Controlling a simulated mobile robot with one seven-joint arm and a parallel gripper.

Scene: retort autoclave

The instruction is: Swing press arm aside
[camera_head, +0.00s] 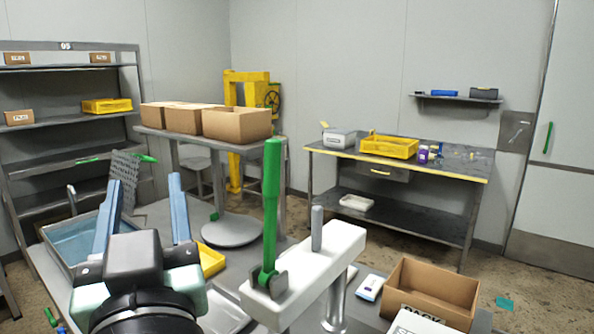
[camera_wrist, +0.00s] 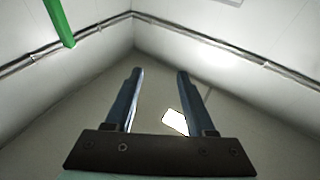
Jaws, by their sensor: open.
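The press arm (camera_head: 318,262) is a thick white bar in the middle foreground of the head view, lying across a metal post. A tall green handle (camera_head: 271,205) stands upright from its near left end, on a grey bracket. A short grey pin (camera_head: 317,228) rises from its top. My gripper (camera_head: 144,182) is to the left of the green handle, apart from it, with its two blue fingers spread and pointing up. In the wrist view my gripper (camera_wrist: 158,74) is open and empty. A green bar (camera_wrist: 60,22), probably the handle, shows at upper left.
A blue basin (camera_head: 75,247) and a yellow tray (camera_head: 211,260) are near my gripper.

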